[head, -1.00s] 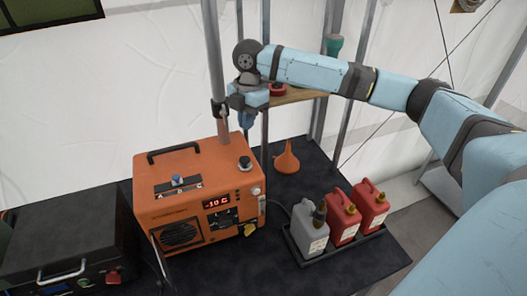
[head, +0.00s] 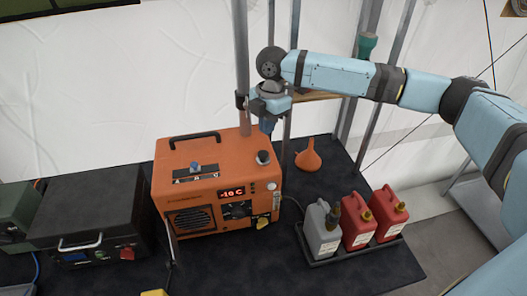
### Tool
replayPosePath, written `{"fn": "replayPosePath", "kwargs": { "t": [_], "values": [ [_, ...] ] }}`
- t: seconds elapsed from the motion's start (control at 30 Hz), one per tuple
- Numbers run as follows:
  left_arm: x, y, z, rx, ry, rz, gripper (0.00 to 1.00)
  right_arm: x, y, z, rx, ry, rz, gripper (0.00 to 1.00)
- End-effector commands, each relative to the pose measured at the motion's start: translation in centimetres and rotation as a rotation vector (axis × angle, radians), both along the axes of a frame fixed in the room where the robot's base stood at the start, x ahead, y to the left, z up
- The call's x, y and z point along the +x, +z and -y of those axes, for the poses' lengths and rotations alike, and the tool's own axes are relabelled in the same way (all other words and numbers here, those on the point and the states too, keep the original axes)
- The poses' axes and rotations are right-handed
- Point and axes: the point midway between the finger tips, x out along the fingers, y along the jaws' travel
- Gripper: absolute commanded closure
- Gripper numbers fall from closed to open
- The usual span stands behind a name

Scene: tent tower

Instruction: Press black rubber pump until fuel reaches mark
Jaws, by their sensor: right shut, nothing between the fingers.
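An orange heater unit (head: 217,190) stands on the dark table with a lit display reading about -10 C. A round cap with a dark top (head: 263,157) sits on its top right corner; I cannot tell whether it is the black rubber pump. My right gripper (head: 267,125) is shut and empty, pointing down a little above and behind that cap in the picture, apart from it. No fuel level or mark can be made out. My left gripper is not in view.
An orange funnel (head: 308,158) stands behind the heater's right side. A grey jug (head: 322,232) and red cans (head: 358,229) stand in a black tray (head: 358,252) at right. A black case (head: 90,220) is at left. A metal pole rises behind the heater.

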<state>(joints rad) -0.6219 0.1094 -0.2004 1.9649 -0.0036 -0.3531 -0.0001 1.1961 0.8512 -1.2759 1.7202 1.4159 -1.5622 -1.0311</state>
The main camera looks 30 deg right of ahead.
Motion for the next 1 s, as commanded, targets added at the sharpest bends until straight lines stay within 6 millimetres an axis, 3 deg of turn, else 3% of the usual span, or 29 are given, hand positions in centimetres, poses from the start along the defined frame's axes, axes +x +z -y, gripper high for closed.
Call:
{"fn": "replayPosePath", "kwargs": {
  "t": [0.4, 1.0],
  "values": [
    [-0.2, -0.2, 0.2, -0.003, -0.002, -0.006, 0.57, -0.1, -4.9, -0.5, 0.000, 0.000, -0.001, 1.00],
    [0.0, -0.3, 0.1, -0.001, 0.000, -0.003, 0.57, -0.2, -6.0, -0.5, 0.001, 0.000, -0.001, 1.00]
  ]
}}
